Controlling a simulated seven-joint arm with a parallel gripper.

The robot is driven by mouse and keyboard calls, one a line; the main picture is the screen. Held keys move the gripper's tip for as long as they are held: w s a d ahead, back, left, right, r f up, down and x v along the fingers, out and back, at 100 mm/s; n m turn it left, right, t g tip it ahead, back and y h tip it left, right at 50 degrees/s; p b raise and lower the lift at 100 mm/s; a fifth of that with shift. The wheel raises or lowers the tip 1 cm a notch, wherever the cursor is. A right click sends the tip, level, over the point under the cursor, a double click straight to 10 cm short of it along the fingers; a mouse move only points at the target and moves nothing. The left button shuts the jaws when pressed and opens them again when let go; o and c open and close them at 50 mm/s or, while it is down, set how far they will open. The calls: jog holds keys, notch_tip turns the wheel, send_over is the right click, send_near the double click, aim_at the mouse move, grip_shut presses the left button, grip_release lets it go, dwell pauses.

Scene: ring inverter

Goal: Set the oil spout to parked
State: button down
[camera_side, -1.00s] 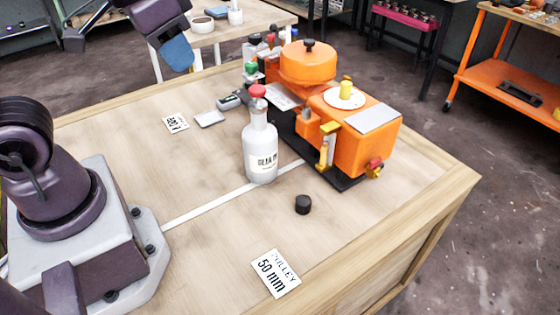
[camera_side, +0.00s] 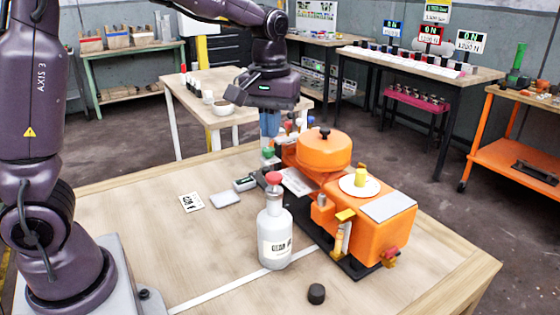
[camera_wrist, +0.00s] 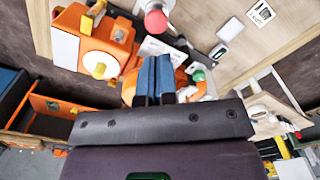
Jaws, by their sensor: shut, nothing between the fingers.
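An orange machine (camera_side: 382,235) stands on a dark base on the workbench. A yellow-topped, spout-like part (camera_side: 345,217) with a brass-coloured lower piece is on its front; I cannot tell for sure that it is the oil spout, or how it is set. In the wrist view, a yellow part (camera_wrist: 97,8) shows at the machine's top edge. My gripper (camera_side: 270,124) points down behind and left of the orange drum (camera_side: 323,153), apart from the spout-like part. Its blue fingers (camera_wrist: 153,80) are together and empty. They hide part of the drum in the wrist view.
A white bottle with a red cap (camera_side: 274,235) stands in front of the machine. Small coloured-topped items crowd behind it, near my fingers. A black knob (camera_side: 316,294) lies at the front.

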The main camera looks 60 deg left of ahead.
jog(key=w+a+f+n+g+y, duration=0.1)
jog(key=w+n+g, duration=0.1)
jog(key=w+n, duration=0.65)
jog(key=w+f+n+g+y, duration=0.1)
jog(key=w+n+g, duration=0.15)
jog(key=n, duration=1.15)
jog(key=shift+t, duration=0.25)
jog(key=x, duration=0.8)
jog(key=shift+f, duration=0.1)
jog(key=shift+s+a+f, duration=0.15)
jog(key=shift+s+a, duration=0.2)
jog(key=shift+s, duration=0.3)
jog(key=shift+s+a+f, duration=0.15)
jog(key=shift+s+a, duration=0.2)
jog(key=shift+s, duration=0.25)
jog(key=shift+s+a+f, duration=0.15)
jog(key=shift+s+a, duration=0.15)
jog(key=shift+s, duration=0.35)
jog(key=shift+s+a, duration=0.45)
jog(key=shift+s, duration=0.2)
